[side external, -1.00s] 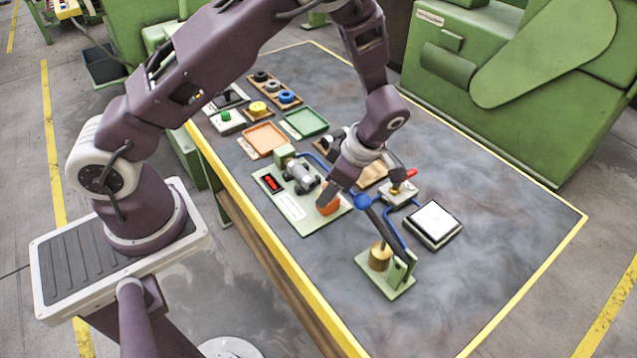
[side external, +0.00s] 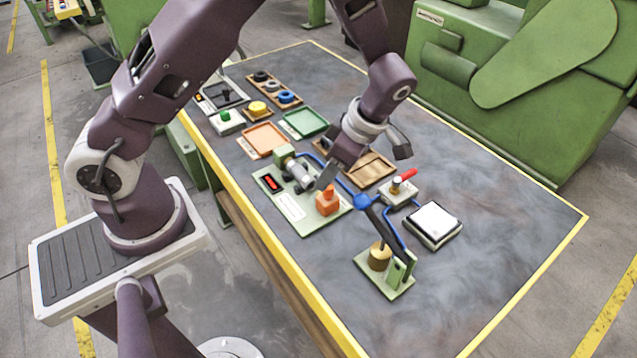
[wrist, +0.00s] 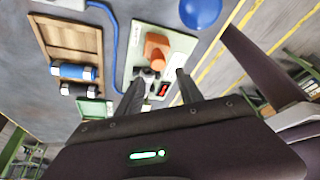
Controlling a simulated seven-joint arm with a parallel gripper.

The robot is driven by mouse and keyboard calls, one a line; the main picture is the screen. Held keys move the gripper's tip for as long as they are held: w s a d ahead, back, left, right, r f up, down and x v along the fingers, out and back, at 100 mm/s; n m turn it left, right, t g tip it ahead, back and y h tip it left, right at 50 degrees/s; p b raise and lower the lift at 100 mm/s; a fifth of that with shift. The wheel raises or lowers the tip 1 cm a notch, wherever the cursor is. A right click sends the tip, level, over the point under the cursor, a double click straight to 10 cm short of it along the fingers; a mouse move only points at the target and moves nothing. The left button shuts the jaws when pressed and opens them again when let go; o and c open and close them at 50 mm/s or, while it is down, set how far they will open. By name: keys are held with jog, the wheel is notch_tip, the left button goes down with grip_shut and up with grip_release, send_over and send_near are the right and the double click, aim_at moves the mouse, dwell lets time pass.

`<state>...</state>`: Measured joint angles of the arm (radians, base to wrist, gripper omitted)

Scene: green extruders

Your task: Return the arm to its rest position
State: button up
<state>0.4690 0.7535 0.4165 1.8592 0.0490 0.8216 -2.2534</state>
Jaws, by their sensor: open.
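My gripper (side external: 365,168) is open and empty above the table, near the green-plated device with the orange block. In the wrist view the two fingers of my gripper (wrist: 160,85) stand apart with nothing held between them. The orange block (side external: 327,201) sits on the pale green plate (side external: 308,222), beside a grey cylindrical part (side external: 299,173) and a red display (side external: 271,183). The orange block also shows in the wrist view (wrist: 156,47), beyond the fingertips.
The table's right front is clear.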

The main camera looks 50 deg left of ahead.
jog(key=shift+r, duration=1.35)
jog(key=s+r+m+t+h, duration=0.25)
jog(key=r+m, duration=0.35)
jog(key=r, duration=0.4)
jog(key=s+r+m+t, duration=0.2)
jog(key=s+r+m, duration=0.3)
jog(key=s+m, duration=0.3)
jog(key=s+r+m+t+h, duration=0.1)
jog(key=s+r+m+t, duration=0.2)
jog(key=s+m, duration=0.5)
jog(key=shift+d+r+m, duration=0.4)
jog(key=shift+r+m, duration=0.45)
jog(key=shift+m, duration=0.15)
